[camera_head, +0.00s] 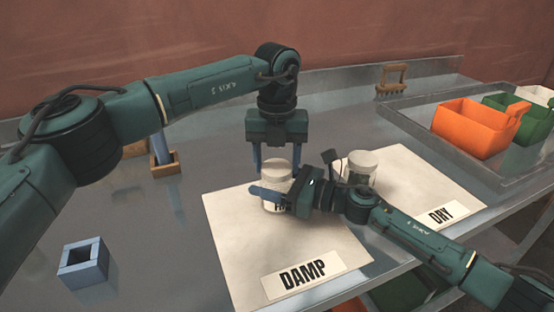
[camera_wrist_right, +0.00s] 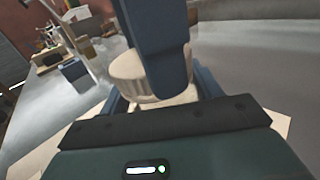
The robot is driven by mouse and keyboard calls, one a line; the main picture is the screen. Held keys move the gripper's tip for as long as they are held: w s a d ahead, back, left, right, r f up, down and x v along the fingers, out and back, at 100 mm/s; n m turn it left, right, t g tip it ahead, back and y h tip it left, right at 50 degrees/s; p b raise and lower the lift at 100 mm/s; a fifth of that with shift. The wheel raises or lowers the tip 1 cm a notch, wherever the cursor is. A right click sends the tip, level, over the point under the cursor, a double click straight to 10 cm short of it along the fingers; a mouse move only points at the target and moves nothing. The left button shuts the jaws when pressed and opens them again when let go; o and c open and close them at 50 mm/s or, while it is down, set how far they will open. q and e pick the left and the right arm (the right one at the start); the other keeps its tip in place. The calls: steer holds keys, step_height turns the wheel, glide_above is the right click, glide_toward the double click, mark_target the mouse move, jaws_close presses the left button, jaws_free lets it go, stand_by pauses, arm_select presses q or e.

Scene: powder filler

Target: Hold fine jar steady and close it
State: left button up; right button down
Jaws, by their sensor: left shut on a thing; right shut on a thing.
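The fine jar (camera_head: 277,207), pale with a partly hidden label, stands upright on the DAMP mat (camera_head: 235,250). A whitish lid (camera_head: 274,165) is at its top; I cannot tell whether it is fully seated. My left gripper (camera_head: 276,168) points down from above, its blue fingers shut on the lid from both sides. My right gripper (camera_head: 272,194) comes in from the right and is shut around the jar body, partly hiding it. In the right wrist view the pale lid (camera_wrist_right: 128,67) shows behind a large blue finger, with the jar mostly hidden.
A second lidded jar (camera_head: 361,165) stands on the DRY mat (camera_head: 425,185), just behind my right wrist. A tray (camera_head: 400,115) at right holds orange (camera_head: 470,128), green and white bins. A blue square holder (camera_head: 84,263) stands front left. A wooden holder (camera_head: 165,168) stands behind it.

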arm_select(q)
steer(key=m, duration=3)
steer(key=o, duration=1.1)
